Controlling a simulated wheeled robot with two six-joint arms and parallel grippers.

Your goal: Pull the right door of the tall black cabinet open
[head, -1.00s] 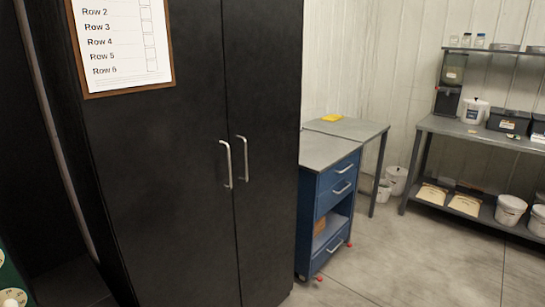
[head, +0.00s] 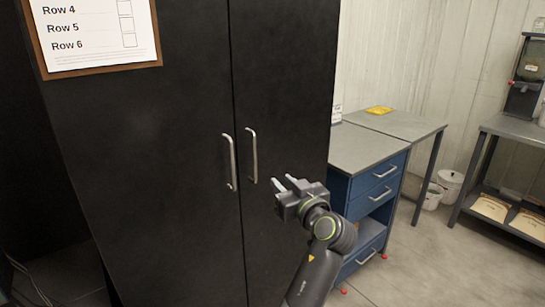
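The tall black cabinet fills the left and middle of the head view. Its right door (head: 285,90) is closed, flush beside the left door (head: 150,150), with a thin vertical seam between them. The right door's silver bar handle (head: 252,156) is upright just right of the seam. The left door's matching handle (head: 229,162) is just left of it.
A clipboard (head: 42,58) with a row list hangs on the left door. A blue drawer cart (head: 375,185) stands close to the cabinet's right side, with a grey table (head: 410,130) behind it. White buckets (head: 449,184) and a shelf bench are farther right. Floor at lower right is clear.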

